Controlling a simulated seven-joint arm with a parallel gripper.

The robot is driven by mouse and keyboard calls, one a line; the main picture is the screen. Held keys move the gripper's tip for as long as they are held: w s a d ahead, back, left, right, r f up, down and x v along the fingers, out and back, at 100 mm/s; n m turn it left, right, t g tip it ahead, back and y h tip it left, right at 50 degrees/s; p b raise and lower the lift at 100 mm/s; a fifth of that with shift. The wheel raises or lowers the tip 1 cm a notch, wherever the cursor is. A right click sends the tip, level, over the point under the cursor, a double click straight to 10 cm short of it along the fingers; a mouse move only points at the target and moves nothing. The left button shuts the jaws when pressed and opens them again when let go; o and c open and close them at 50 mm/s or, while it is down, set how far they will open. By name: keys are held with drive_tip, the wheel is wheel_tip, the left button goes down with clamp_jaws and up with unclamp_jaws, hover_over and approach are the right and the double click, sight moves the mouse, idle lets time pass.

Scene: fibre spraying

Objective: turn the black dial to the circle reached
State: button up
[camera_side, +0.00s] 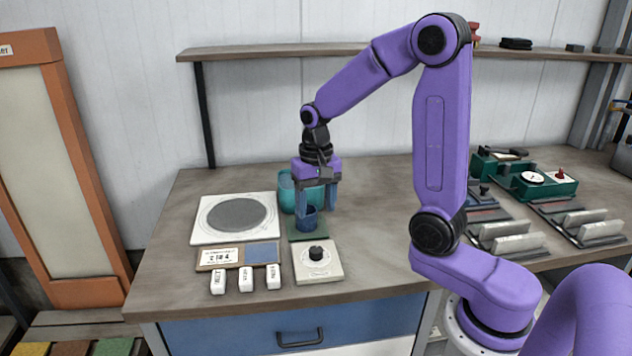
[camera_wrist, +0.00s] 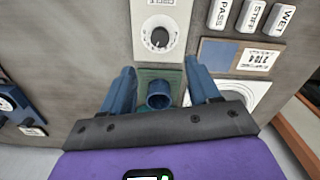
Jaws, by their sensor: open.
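The black dial (camera_side: 316,252) sits on a pale square box (camera_side: 318,272) near the table's front. In the wrist view the dial (camera_wrist: 160,38) shows a pale pointer line and small marks around it, too small to read. My gripper (camera_side: 316,207) points down behind the dial box, apart from the dial. In the wrist view my gripper (camera_wrist: 160,70) has its fingers spread either side of a small blue cup (camera_wrist: 158,96), with gaps showing. The blue cup (camera_side: 306,218) stands on a dark green pad (camera_side: 309,236).
A white plate with a grey disc (camera_side: 236,216) lies left. A teal container (camera_side: 286,190) stands behind the cup. A labelled card (camera_side: 219,258) and several white blocks (camera_side: 246,279), marked PASS, STIFF and WET, lie left of the dial. Green boxes (camera_side: 545,187) and metal holders stand far right.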

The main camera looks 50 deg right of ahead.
drive_tip(key=shift+r, duration=2.6)
drive_tip(key=s+a+f+n, duration=0.2)
drive_tip(key=s+a+n, duration=0.6)
drive_tip(key=s+n, duration=0.1)
drive_tip(key=s+f+n, duration=0.1)
drive_tip(key=s+n, duration=0.8)
drive_tip(key=s, duration=0.5)
drive_tip(key=shift+s+a+f+n, duration=0.2)
drive_tip(key=shift+s+f+n, duration=0.1)
drive_tip(key=shift+n, duration=0.1)
